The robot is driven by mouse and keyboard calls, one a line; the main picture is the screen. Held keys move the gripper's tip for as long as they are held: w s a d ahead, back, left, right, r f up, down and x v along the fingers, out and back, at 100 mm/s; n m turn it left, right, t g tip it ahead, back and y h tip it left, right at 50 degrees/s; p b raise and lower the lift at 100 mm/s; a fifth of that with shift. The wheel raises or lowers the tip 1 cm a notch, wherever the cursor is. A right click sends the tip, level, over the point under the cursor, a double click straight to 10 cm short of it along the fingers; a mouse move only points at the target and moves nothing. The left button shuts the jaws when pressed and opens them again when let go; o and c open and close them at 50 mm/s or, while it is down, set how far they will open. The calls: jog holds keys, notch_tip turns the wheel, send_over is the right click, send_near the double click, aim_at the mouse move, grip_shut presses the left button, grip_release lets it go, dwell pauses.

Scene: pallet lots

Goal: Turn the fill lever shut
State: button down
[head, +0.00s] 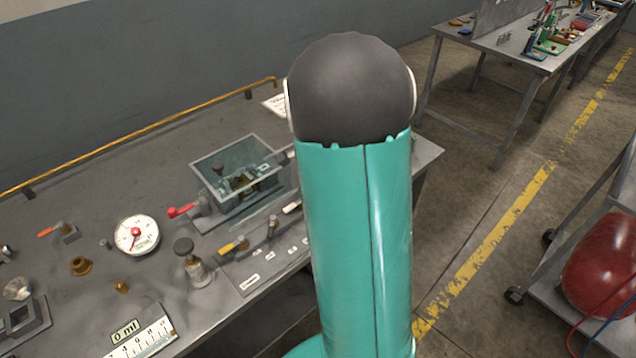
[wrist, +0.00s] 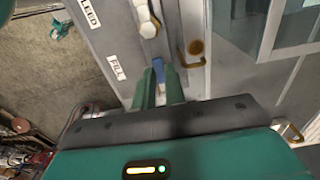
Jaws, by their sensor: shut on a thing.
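The fill lever (wrist: 158,67) shows in the wrist view as a short blue handle beside the FILL label (wrist: 116,67) on the grey panel. My gripper (wrist: 161,76) has its two green fingers closed around this blue handle. The fingers hide part of the handle, and the lever's pivot is hard to make out. In the head view my green arm hides the gripper and the fill lever.
A white-handled lever (wrist: 148,22) sits just beyond, near the BLEED label (wrist: 88,12). In the head view, a yellow lever (head: 233,245), a glass-sided tank (head: 238,175) and a dial gauge (head: 137,235) crowd the bench.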

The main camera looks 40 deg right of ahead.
dwell(0.4)
jog(key=c, duration=1.5)
grip_release()
jog(key=shift+o, duration=0.2)
